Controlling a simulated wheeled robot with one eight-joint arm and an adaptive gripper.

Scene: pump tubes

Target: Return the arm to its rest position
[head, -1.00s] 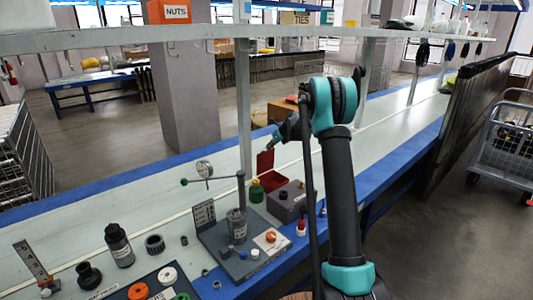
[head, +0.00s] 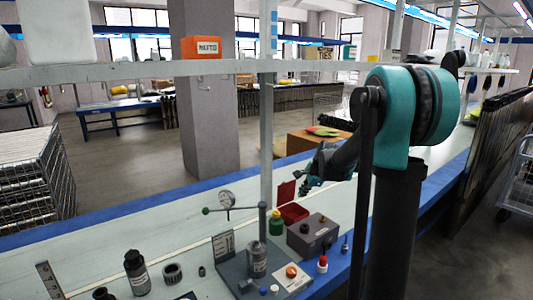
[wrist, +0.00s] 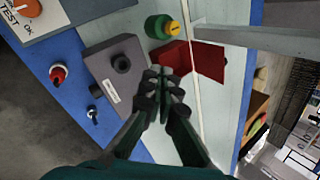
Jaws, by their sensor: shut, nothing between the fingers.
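My gripper (wrist: 165,97) is shut and empty in the wrist view, its fingertips together above the bench. In that view it appears over the gap between the grey box (wrist: 112,68) and the red open-lidded box (wrist: 168,57). In the head view my gripper (head: 306,183) shows small, at the end of the teal and black arm, above and to the right of the red box (head: 294,212). The forearm is raised and the upper arm covers part of the bench on the right.
A shelf beam (head: 130,72) crosses above.

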